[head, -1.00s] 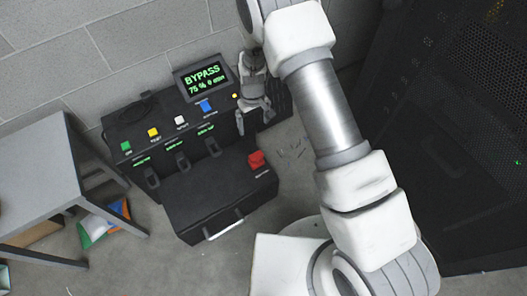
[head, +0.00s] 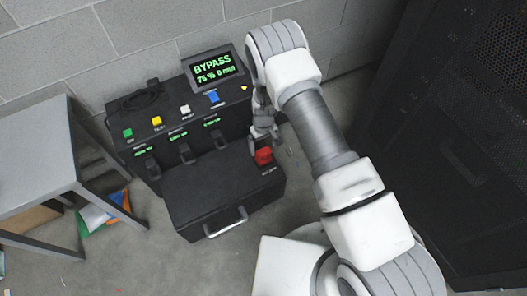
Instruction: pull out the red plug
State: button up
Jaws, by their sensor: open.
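The red plug (head: 264,156) sits on the top right corner of the low black box with a silver handle, a small label beside it. My gripper (head: 262,143) is right behind and above the red plug, its fingers pointing down at it. The fingers are open. Whether they touch or straddle the plug I cannot tell at this size. The black panel unit (head: 200,130) stands behind, with green, yellow, white and blue buttons and a screen (head: 212,68) reading BYPASS.
A grey table (head: 35,150) stands at the left, with coloured packets (head: 103,213) on the floor beside it. A dark perforated cabinet (head: 455,120) fills the right. A block wall (head: 130,40) is behind the unit. Bare floor (head: 145,260) lies in front.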

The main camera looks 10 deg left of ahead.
jog(key=shift+f, duration=1.3)
grip_shut()
